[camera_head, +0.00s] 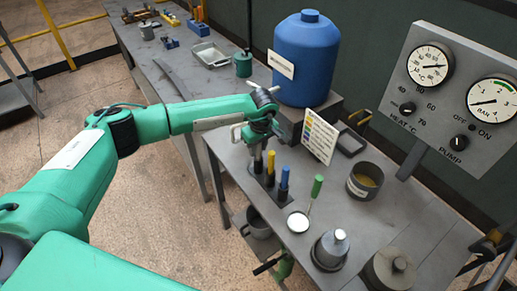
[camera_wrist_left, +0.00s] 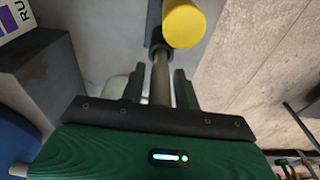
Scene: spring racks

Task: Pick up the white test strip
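The pale grey-white strip (camera_head: 257,158) stands upright in a dark rack (camera_head: 266,183) on the near table, left of a yellow-topped stick (camera_head: 270,163) and a blue-topped stick (camera_head: 284,178). My left gripper (camera_head: 259,143) is over its upper end and hides it. In the left wrist view, the strip (camera_wrist_left: 160,80) runs between the two dark fingers of my left gripper (camera_wrist_left: 159,88). A narrow gap shows on each side, so the fingers look open around it. The yellow top (camera_wrist_left: 183,22) is just beyond. My right gripper is not in view.
A colour chart card (camera_head: 320,137) and a blue tank (camera_head: 305,60) stand behind the rack. A green-handled dipper (camera_head: 317,186), a cup of yellow liquid (camera_head: 365,181) and lidded pots (camera_head: 330,249) are to the right. A gauge panel (camera_head: 450,85) is at the back right.

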